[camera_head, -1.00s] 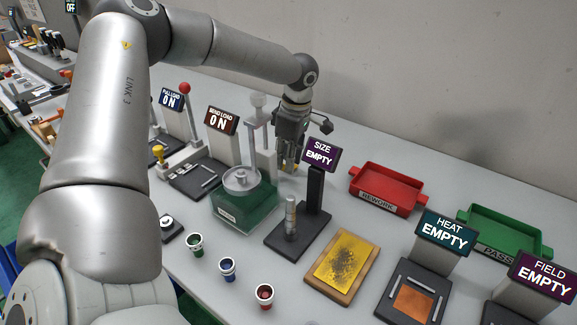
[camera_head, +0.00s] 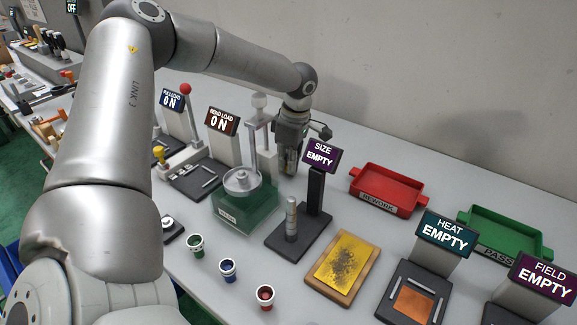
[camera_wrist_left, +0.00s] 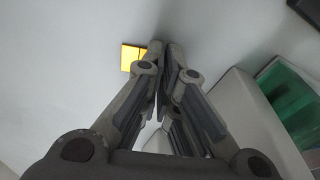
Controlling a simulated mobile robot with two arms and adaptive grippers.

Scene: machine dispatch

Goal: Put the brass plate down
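The brass plate (camera_wrist_left: 130,58) is a small bright yellow piece, seen in the left wrist view on a pale surface. It is just left of my left fingertips and partly covered by one finger, not between them. I cannot tell whether the finger touches it. My left gripper (camera_head: 288,170) points down behind the SIZE stand in the head view, where no plate shows at it. In the left wrist view its fingertips (camera_wrist_left: 166,48) are close together with nothing seen between them. My right gripper is not in view.
The SIZE stand (camera_head: 316,195) and a glass-sided fixture (camera_head: 240,212) stand in front of the gripper. The BEND LOAD stand (camera_head: 225,150) is to its left. A red REWORK tray (camera_head: 415,200) and green PASS tray (camera_head: 510,228) are to the right. Table behind the SIZE stand is clear.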

